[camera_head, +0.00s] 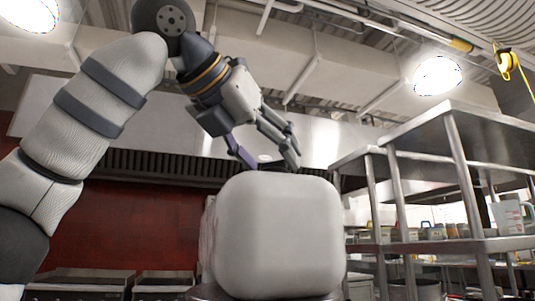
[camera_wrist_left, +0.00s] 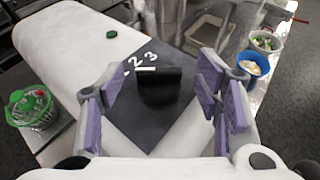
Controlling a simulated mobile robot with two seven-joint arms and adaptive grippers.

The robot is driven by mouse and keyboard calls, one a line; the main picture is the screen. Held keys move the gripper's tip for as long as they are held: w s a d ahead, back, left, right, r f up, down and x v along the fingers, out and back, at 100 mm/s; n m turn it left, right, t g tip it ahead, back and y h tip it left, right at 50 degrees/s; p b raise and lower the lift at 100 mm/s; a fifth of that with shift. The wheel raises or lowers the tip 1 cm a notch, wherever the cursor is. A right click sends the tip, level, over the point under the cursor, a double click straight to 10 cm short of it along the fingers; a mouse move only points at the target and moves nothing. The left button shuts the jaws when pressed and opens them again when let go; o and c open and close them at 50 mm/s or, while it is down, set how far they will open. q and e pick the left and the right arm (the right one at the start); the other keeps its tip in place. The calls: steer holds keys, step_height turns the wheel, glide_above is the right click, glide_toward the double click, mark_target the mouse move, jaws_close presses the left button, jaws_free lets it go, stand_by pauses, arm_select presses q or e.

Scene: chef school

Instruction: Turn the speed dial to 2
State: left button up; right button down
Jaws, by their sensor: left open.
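The speed dial (camera_wrist_left: 160,90) is a black knob on a dark panel (camera_wrist_left: 178,60) of a white machine (camera_wrist_left: 60,40). White numerals 2 and 3 (camera_wrist_left: 143,57) stand above it, with another mark partly hidden by the left finger. A short white line shows at the knob's top edge, just below the numerals. My left gripper (camera_wrist_left: 163,84) is open, with purple finger pads on either side of the dial and visible gaps to it. In the head view, my left gripper (camera_head: 265,160) reaches down behind the top of the white machine (camera_head: 280,230); the dial is hidden there.
A green button (camera_wrist_left: 111,34) is on the white machine. A green-lidded basket (camera_wrist_left: 32,108) stands at the left, and a blue bowl (camera_wrist_left: 253,65) and another bowl (camera_wrist_left: 265,42) at the right. In the head view, metal shelving (camera_head: 440,150) stands at the right.

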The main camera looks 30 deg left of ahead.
arm_select(q)
steer(key=shift+w, duration=0.15)
steer(key=c, duration=1.1)
steer(key=shift+c, duration=0.2)
steer(key=shift+a+h, duration=0.1)
steer(key=shift+h, duration=0.2)
steer(key=m+h, duration=0.3)
steer(key=m+g+h, duration=0.1)
steer(key=h, duration=0.1)
steer(key=shift+w+a+m, duration=0.1)
steer(key=shift+a+m, duration=0.3)
steer(key=m+g+h, duration=0.2)
steer(key=m+h, duration=0.1)
steer(key=m+g+h, duration=0.1)
steer(key=m, duration=0.1)
steer(key=shift+w+a+g+h, duration=0.25)
steer(key=shift+g+h, duration=0.05)
steer(key=shift+g, duration=0.1)
steer(key=shift+f+m+g, duration=0.1)
steer(key=shift+m+g, duration=0.2)
steer(key=o, duration=1.1)
steer(key=shift+o, duration=0.2)
